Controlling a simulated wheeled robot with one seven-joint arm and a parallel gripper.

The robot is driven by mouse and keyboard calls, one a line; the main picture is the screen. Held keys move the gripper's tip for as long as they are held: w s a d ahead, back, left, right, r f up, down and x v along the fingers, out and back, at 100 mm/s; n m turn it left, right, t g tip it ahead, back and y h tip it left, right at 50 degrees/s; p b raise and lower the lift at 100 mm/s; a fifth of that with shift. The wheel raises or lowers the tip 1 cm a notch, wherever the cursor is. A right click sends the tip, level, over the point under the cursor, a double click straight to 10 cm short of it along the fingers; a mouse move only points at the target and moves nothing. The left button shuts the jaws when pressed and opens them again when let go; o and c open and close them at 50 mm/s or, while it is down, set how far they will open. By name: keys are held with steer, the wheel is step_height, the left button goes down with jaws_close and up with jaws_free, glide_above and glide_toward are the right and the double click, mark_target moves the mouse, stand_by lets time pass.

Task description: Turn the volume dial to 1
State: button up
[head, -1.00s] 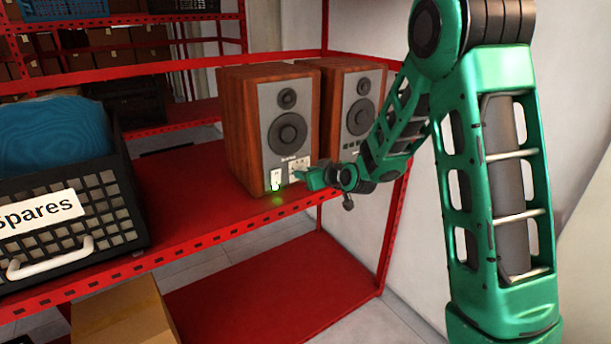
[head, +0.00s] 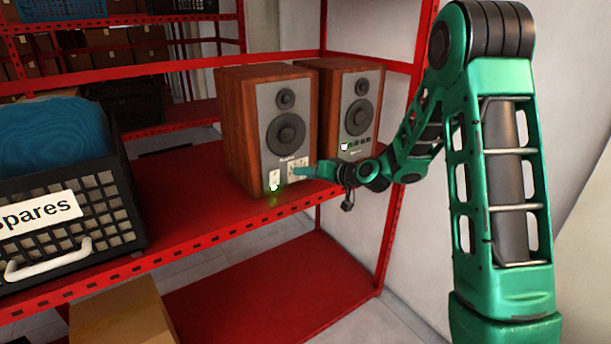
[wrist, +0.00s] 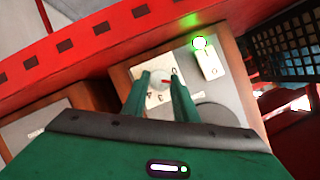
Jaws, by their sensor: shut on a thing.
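The left wooden speaker (head: 239,131) stands on the red shelf, its grey front facing me. Its pale dial plate (head: 298,170) is low on the front. In the wrist view the volume dial (wrist: 159,77) is a small light knob with a red mark, on a plate printed with numbers; 0, 3 and 4 are readable. I cannot tell exactly which number the mark points at. My gripper (head: 304,171) has its green fingers on either side of the dial, shut on it, as the wrist view (wrist: 163,92) shows. The fingers hide part of the plate.
A white switch (wrist: 207,63) with a lit green lamp (wrist: 199,42) sits beside the dial plate. A second speaker (head: 355,110) stands to the right. A black "Spares" crate (head: 75,250) is at the left. The shelf between crate and speaker is clear.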

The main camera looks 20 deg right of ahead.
steer(key=shift+d, duration=0.25)
steer(key=o, duration=1.1)
steer(key=shift+w, duration=0.1)
steer(key=shift+c, duration=0.2)
steer(key=shift+a, duration=0.1)
steer(key=v, duration=1)
steer(key=shift+s, duration=0.35)
steer(key=shift+r, duration=0.1)
steer(key=s+d+m+g+h, duration=0.2)
steer(key=s+d+g, duration=0.2)
steer(key=s, duration=1)
steer(key=s+d+m+g+h, duration=0.1)
steer(key=s+d+g, duration=0.3)
steer(key=s, duration=0.9)
steer(key=s+d+f+m+g+h, duration=0.1)
steer(key=s+d+m+g+h, duration=0.1)
steer(key=s, duration=1.2)
steer(key=shift+s+d+m+g+h, duration=0.35)
steer(key=shift+d+g+h, duration=0.45)
steer(key=shift+d+g, duration=0.35)
